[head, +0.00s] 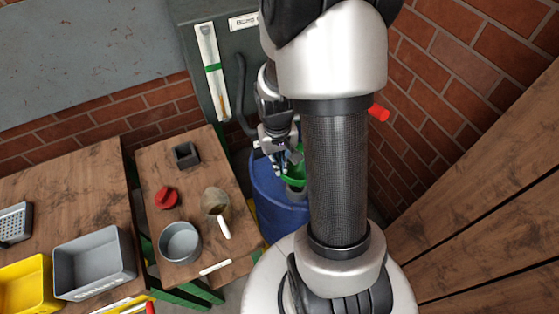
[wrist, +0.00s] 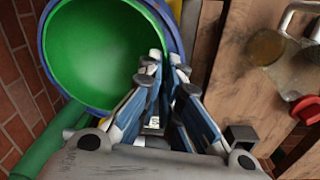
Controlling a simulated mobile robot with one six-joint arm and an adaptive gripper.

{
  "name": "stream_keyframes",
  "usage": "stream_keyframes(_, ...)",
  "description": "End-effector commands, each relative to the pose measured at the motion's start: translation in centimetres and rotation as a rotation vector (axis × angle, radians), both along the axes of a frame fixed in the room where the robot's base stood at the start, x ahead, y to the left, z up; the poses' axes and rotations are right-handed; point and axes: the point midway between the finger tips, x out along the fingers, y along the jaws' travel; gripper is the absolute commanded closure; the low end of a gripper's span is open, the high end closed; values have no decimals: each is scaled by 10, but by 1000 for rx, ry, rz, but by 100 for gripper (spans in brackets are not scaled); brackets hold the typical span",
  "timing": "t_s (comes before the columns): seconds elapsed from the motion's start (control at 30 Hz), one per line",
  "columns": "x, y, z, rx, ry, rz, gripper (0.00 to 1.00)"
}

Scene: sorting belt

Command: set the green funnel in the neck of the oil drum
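The green funnel (wrist: 95,50) fills the upper left of the wrist view, its wide mouth facing the camera. In the head view the funnel (head: 297,178) is partly hidden by my arm, above the blue oil drum (head: 268,195). Blue of the drum (wrist: 176,22) shows around the funnel's rim in the wrist view. My gripper (wrist: 169,75) has its fingertips at the funnel's right rim, with a narrow gap visible between them. Whether they pinch the rim is unclear. In the head view my gripper (head: 284,150) is just above the funnel. The drum's neck and the funnel's seating are not clearly visible.
A wooden table (head: 160,235) left of the drum holds a grey pot (head: 180,242), a mug-like vessel (head: 215,202), a red object (head: 166,197) and a small dark box (head: 186,154). A cabinet (head: 190,50) and brick wall (head: 475,70) stand close behind.

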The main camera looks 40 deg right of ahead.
Motion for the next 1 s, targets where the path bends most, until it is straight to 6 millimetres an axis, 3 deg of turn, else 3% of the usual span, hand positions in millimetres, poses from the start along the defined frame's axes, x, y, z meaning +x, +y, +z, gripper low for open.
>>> stream_keyframes(1.0, 0, 0, -9, 0, 0, 0, 100)
